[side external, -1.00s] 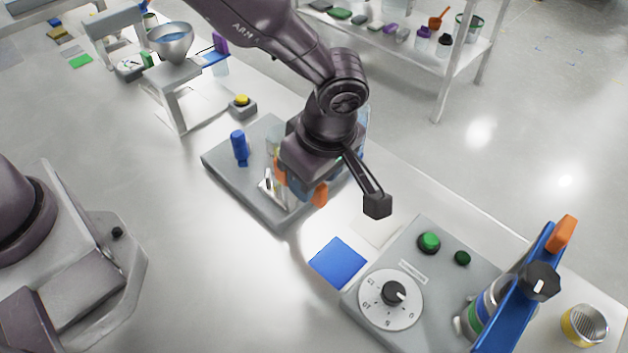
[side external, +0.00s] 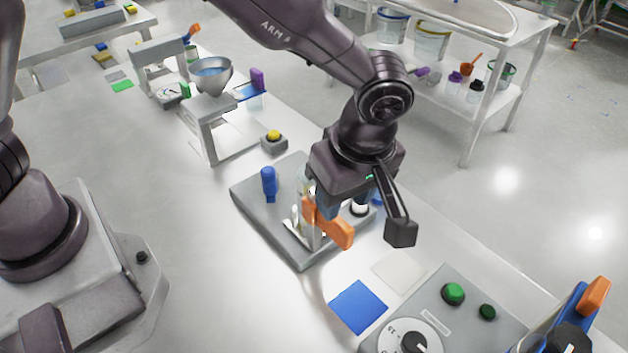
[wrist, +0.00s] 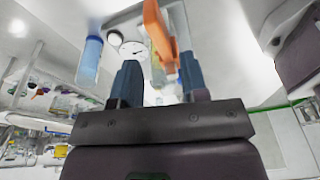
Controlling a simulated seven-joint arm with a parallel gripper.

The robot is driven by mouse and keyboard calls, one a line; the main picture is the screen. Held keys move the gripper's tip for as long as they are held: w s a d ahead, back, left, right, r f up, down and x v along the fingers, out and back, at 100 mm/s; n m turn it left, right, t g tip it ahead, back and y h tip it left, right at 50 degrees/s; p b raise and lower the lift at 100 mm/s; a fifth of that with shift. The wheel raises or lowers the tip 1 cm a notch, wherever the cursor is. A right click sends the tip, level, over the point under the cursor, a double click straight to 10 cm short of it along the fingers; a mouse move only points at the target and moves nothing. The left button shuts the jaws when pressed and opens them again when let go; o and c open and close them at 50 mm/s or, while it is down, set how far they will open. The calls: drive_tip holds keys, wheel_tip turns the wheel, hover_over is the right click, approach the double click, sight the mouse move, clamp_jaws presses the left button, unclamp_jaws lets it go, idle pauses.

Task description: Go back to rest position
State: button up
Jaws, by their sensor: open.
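My gripper (side external: 347,203) is open above the right part of a grey plate fixture (side external: 263,211), pointing down. In the wrist view, its two blue-grey fingers (wrist: 159,82) stand apart. An orange handle (side external: 329,224) on the fixture shows just below and in front of the fingers. In the wrist view, the orange handle (wrist: 158,35) appears beyond and between the fingertips; whether it touches them I cannot tell. Part of the fixture behind the fingers is hidden.
A blue cylinder (side external: 269,184) stands on the plate's left side. A yellow button box (side external: 274,141) lies beyond it. A blue square (side external: 358,307) and a control panel with a dial (side external: 412,341) lie nearer. A shelf (side external: 478,135) stands behind the table.

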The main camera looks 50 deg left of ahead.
drive_tip(key=s+a+r+m+t+h, duration=0.1)
drive_tip(key=s+a+r+m+t, duration=0.1)
drive_tip(key=s+a+r+m, duration=0.5)
drive_tip(key=s+a+r+m+t+h, duration=0.1)
drive_tip(key=s+a+r+m+t, duration=0.2)
drive_tip(key=s+a+r+m, duration=0.4)
drive_tip(key=a+r+m, duration=0.2)
drive_tip(key=a, duration=0.5)
drive_tip(key=shift+s+a+r+t, duration=0.25)
drive_tip(key=shift+r+t, duration=0.05)
idle(0.4)
